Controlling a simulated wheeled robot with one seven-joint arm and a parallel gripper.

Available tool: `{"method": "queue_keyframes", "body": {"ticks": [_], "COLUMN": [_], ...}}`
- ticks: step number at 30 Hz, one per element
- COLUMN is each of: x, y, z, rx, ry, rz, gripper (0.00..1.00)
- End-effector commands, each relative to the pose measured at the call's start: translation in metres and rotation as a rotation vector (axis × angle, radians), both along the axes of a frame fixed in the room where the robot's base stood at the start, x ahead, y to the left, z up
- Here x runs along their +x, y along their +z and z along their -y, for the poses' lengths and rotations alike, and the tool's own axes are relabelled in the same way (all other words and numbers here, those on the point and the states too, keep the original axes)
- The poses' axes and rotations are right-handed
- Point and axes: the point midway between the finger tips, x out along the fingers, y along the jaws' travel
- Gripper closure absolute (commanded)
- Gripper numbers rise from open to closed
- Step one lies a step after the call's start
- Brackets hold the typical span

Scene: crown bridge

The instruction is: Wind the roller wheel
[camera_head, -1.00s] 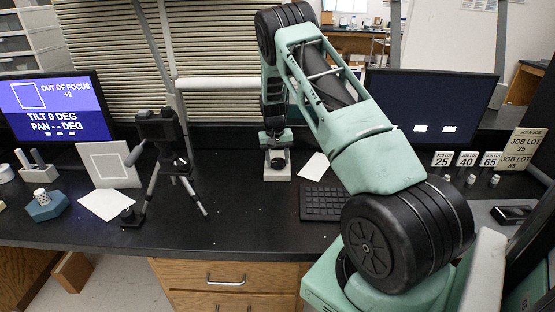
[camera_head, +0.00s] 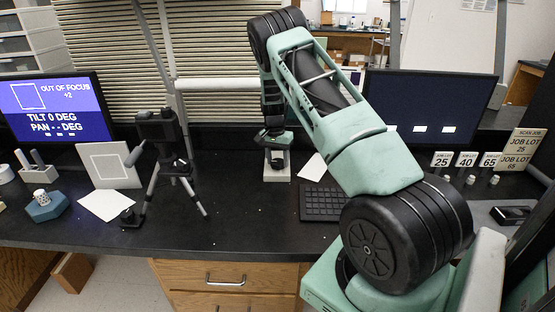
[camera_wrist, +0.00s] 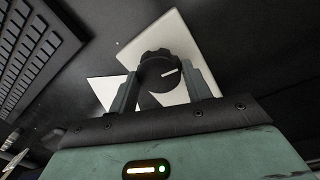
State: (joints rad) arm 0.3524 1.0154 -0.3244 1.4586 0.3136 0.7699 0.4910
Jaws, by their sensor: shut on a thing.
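The roller wheel (camera_wrist: 157,62) is a dark, ridged round knob with a short white line on its face. It sits over a pale square base, seen in the wrist view. In the head view the pale base (camera_head: 277,175) stands on the bench near the back, below my gripper (camera_head: 276,140). In the wrist view my gripper (camera_wrist: 160,74) points down with one finger on each side of the wheel, shut on it. The wheel's far side and its mounting are hidden.
A keyboard (camera_head: 323,203) and a white sheet (camera_head: 313,167) lie right of the base. A camera on a tripod (camera_head: 163,135) stands left. A lit screen (camera_head: 58,108) reads "OUT OF FOCUS +2". The bench between tripod and keyboard is mostly clear.

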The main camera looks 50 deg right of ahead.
Motion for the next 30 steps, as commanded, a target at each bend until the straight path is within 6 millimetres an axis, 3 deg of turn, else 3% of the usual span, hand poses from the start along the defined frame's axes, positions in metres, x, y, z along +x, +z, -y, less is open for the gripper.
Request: {"method": "queue_keyframes", "body": {"ticks": [10, 11, 12, 13, 23, 30], "x": [0.000, 0.000, 0.000, 0.000, 0.001, 0.004], "y": [0.001, 0.001, 0.001, 0.001, 0.003, 0.037], "z": [0.000, 0.000, 0.000, 0.000, 0.000, -0.001], "rx": [-0.001, -0.001, -0.001, -0.001, -0.001, -0.002], "ry": [-0.002, -0.001, -0.001, -0.001, -0.001, -0.002], "rz": [0.000, 0.000, 0.000, 0.000, 0.001, 0.005], "gripper": [0.74, 0.46, 0.35, 0.29, 0.29, 0.29]}}
